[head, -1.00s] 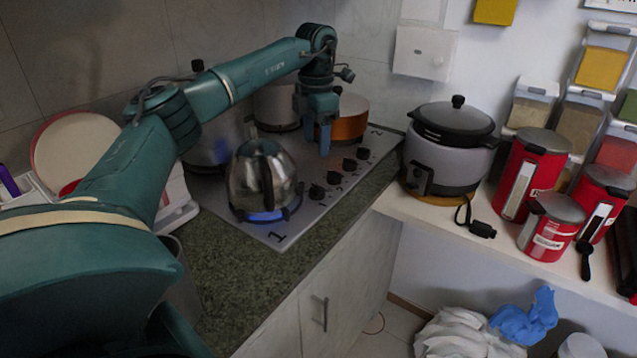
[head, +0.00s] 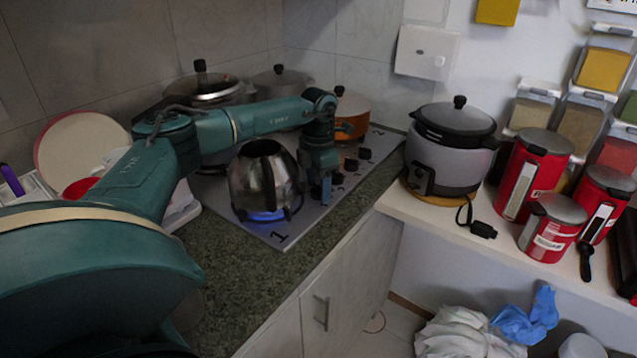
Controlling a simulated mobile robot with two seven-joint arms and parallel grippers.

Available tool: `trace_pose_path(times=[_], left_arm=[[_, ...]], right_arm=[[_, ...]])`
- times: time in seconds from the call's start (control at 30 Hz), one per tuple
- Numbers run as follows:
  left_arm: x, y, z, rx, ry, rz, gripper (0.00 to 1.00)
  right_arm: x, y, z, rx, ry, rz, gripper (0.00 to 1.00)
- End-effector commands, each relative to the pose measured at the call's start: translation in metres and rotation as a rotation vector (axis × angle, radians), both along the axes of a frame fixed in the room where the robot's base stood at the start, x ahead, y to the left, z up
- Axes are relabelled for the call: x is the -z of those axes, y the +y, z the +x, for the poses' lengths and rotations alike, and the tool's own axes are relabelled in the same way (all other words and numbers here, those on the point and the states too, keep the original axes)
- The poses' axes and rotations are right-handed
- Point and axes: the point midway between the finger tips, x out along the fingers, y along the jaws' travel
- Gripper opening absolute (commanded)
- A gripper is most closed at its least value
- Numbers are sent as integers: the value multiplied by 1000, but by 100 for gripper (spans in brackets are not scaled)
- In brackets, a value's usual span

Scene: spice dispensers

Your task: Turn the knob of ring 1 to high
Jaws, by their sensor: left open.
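The hob (head: 283,226) has a row of dark knobs along its right side. A "1" is printed at its near corner, close to the kettle (head: 262,182), which stands on a ring with a blue flame (head: 265,215). My left gripper (head: 322,200) points down over the near end of the knob row, just right of the kettle. It is open, and its fingers hide the nearest knob, so I cannot tell whether they touch it or how it is turned. The farther knobs (head: 364,153) show beyond the gripper. My right gripper is not in view.
Pots (head: 205,90) and an orange pan (head: 352,122) stand at the back of the hob. A rice cooker (head: 450,150) and red canisters (head: 533,175) stand on the white shelf at right. The granite counter's front strip (head: 245,275) is clear.

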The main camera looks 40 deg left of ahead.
Motion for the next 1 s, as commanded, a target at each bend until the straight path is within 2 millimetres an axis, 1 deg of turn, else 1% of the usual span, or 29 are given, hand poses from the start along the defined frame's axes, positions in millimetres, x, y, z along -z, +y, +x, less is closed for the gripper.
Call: trace_pose_path(times=[0.03,0.07,0.57,0.67,0.73,0.83,1.0], left_arm=[[0,0,0,0,0,0,56],[0,0,0,0,0,0,53],[-1,0,0,1,0,0,12],[-1,0,0,10,0,0,12],[-2,-1,0,47,0,-1,12],[-3,-1,0,144,0,0,12],[-2,-1,1,309,-1,0,12]], right_arm=[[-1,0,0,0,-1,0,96],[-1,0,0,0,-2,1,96],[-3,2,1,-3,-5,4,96],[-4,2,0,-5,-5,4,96],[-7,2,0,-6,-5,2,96],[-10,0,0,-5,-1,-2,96],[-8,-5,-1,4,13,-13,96]])
